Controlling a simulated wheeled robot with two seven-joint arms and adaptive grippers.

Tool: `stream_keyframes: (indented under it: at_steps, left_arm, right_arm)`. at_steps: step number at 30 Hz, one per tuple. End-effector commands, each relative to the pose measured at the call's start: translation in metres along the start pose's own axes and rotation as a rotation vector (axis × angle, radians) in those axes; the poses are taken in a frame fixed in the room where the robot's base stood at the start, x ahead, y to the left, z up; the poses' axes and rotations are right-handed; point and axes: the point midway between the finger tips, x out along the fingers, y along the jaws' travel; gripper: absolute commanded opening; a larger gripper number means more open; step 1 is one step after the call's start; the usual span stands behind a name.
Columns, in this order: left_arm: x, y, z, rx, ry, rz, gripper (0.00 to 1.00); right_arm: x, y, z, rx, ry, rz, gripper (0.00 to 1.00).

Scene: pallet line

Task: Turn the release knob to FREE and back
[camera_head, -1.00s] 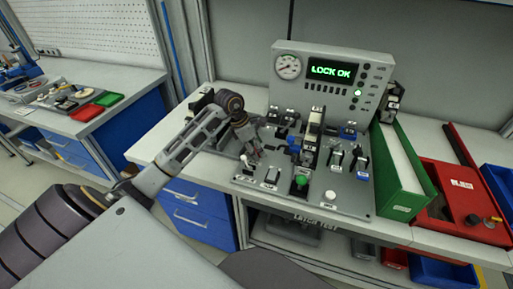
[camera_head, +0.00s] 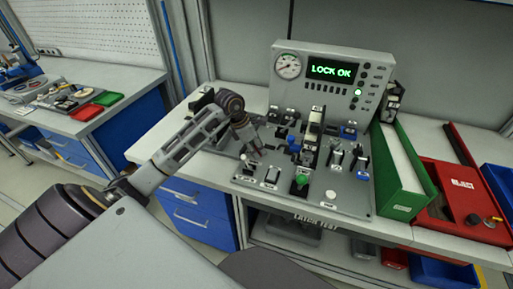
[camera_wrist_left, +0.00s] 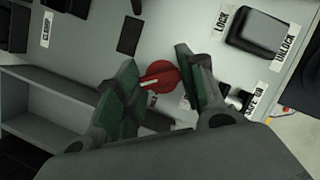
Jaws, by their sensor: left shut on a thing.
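A red round knob (camera_wrist_left: 160,76) with a white pointer line sits on the grey panel in the left wrist view. My left gripper (camera_wrist_left: 163,78) is shut on it, with one green-padded finger on each side. In the head view my left gripper (camera_head: 251,158) reaches down to the left part of the test panel (camera_head: 345,195); the knob cannot be made out there. The label by the knob is mostly hidden by a finger, so its FREE mark cannot be read. My right gripper is not in view.
The display (camera_head: 331,71) reads LOCK OK in green, with a gauge (camera_head: 288,66) beside it. Several switches and levers crowd the panel. A green bin (camera_head: 402,180) and red box (camera_head: 462,205) stand to the right.

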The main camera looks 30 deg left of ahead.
Motion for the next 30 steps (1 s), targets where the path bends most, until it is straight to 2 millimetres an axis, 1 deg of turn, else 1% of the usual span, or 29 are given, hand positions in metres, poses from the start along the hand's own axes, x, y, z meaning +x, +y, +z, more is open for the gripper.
stream_keyframes:
  at_steps: [3,6,10,16,19,30]
  left_arm:
    - [0.0,0.0,-0.001,-0.044,0.002,0.021,0.15]
    - [0.0,0.0,-0.001,-0.089,0.002,0.04,0.15]
    - [0.0,0.0,-0.001,-0.155,0.001,0.067,0.15]
    - [0.0,0.0,0.0,-0.261,0.001,0.113,0.15]
    - [0.0,-0.001,0.0,-0.313,0.0,0.134,0.15]
    - [0.0,-0.001,0.001,-0.509,-0.002,0.215,0.15]
  right_arm:
    - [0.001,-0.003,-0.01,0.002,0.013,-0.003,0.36]
    - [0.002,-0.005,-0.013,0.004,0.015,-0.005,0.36]
    - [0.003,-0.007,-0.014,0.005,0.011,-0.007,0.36]
    - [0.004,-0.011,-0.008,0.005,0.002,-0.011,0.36]
    - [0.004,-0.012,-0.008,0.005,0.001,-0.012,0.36]
    - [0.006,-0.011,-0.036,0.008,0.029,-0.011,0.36]
